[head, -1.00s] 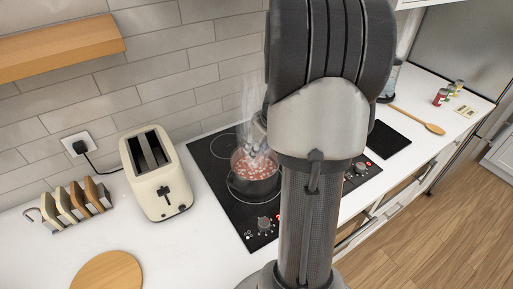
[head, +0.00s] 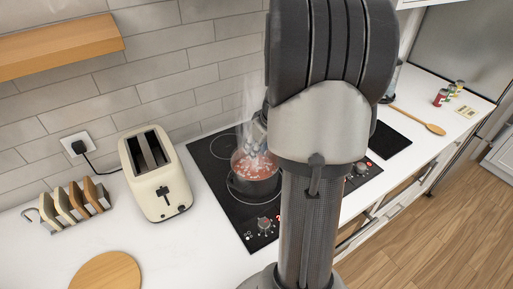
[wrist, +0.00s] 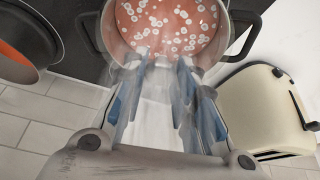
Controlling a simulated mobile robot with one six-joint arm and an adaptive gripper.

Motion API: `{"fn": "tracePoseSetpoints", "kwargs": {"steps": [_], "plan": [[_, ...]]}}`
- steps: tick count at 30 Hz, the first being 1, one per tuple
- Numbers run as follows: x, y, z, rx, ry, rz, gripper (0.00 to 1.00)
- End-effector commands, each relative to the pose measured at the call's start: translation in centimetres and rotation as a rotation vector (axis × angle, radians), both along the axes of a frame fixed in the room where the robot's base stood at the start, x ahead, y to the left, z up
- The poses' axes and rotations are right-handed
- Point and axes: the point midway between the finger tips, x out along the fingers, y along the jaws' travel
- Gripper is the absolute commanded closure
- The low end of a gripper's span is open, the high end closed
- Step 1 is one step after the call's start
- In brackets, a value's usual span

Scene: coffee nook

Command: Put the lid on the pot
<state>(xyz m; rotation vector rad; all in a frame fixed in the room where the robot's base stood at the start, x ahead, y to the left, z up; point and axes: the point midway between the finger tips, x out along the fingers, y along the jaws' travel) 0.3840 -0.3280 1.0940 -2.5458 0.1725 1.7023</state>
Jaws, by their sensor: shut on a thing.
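The dark pot (head: 255,187) stands on the black hob, full of red soup with pale round bits, steam rising from it. In the wrist view the pot (wrist: 232,50) is at the top, just beyond my fingertips. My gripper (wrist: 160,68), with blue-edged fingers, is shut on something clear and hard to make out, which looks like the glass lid. In the head view a faint clear lid shape (head: 239,158) shows just above the pot, seemingly tilted; the soup surface still shows. My arm hides the gripper's right side there, and steam blurs the contact.
A cream toaster (head: 158,175) stands left of the hob (head: 213,165). A second pan (wrist: 30,45) shows at the left of the wrist view. A toast rack (head: 75,203), round board (head: 106,272) and wooden spoon (head: 420,121) lie on the counter.

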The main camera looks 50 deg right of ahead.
Motion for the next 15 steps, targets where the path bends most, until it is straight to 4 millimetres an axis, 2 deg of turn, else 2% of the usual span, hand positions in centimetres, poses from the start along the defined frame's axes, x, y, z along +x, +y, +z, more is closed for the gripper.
{"fn": "tracePoseSetpoints", "kwargs": {"steps": [7, 8, 15], "plan": [[0.01, -0.01, 0.05, 0.000, 0.000, 0.000, 1.00], [0.01, -0.01, 0.05, 0.000, 0.000, 0.000, 0.73], [0.00, 0.00, 0.02, 0.000, 0.000, 0.000, 0.57]]}}
